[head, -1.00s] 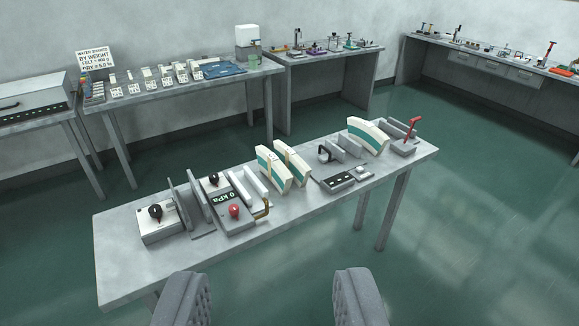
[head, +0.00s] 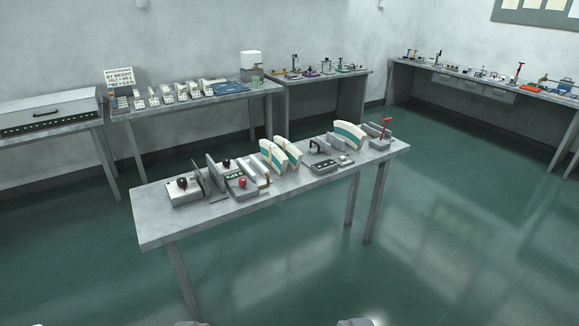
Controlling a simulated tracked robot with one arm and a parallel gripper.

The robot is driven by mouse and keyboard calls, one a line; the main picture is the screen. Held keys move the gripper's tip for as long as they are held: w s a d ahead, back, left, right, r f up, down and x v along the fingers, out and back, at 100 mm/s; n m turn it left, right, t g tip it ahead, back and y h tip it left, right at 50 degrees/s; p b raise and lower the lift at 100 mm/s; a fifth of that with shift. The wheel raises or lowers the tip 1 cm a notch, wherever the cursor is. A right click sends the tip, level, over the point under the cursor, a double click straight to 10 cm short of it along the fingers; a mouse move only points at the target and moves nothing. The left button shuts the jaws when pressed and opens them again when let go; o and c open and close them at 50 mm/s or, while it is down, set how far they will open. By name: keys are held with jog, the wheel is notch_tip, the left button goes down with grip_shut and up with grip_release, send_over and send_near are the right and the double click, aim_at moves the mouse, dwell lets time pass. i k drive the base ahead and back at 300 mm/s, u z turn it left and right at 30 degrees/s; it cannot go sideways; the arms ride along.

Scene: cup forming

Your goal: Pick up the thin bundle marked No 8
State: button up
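Several small white bundles or packs with dark marks stand in rows on the left back bench; one of them (head: 167,94) is near the middle. Their numbers are too small to read, so I cannot tell which is No 8. My gripper (head: 271,322) shows only as two fingertips at the bottom edge. They are wide apart, with nothing seen between them, and far from the bundles.
A near table (head: 165,225) holds presses and white-and-green curved pieces (head: 350,134), between me and the back bench (head: 125,114). A sign (head: 119,77) stands on that bench. A grey oven-like box (head: 45,110) is at left. Green floor is open at right.

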aim_at(295, 156)
jog(key=z, duration=0.7)
jog(key=i, duration=2)
jog(key=u, duration=0.7)
jog(key=i, duration=1.25)
jog(key=u, duration=0.95)
